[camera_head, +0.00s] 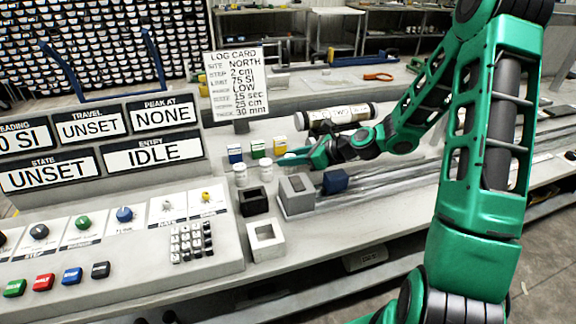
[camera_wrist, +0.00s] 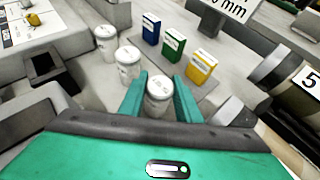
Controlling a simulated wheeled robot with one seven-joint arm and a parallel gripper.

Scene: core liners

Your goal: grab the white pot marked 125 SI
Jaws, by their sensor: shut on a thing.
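In the wrist view my gripper (camera_wrist: 159,100) has its two green fingers on either side of a white lidded pot (camera_wrist: 158,97), shut on it. The marking on its lid is too small to read. Two like white pots stand to the left, a middle one (camera_wrist: 128,62) and a far one (camera_wrist: 106,42). In the head view my gripper (camera_head: 287,159) reaches left across the bench, and two white pots (camera_head: 240,174) (camera_head: 266,168) stand just left of it. The held pot is mostly hidden there by the fingers.
Blue (camera_head: 235,153), green (camera_head: 257,148) and yellow (camera_head: 280,145) boxes stand behind the pots. A black open block (camera_head: 253,202), a grey block (camera_head: 296,196) and a white open block (camera_head: 266,242) stand in front. A core cylinder (camera_head: 338,116) and log card (camera_head: 236,82) are behind.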

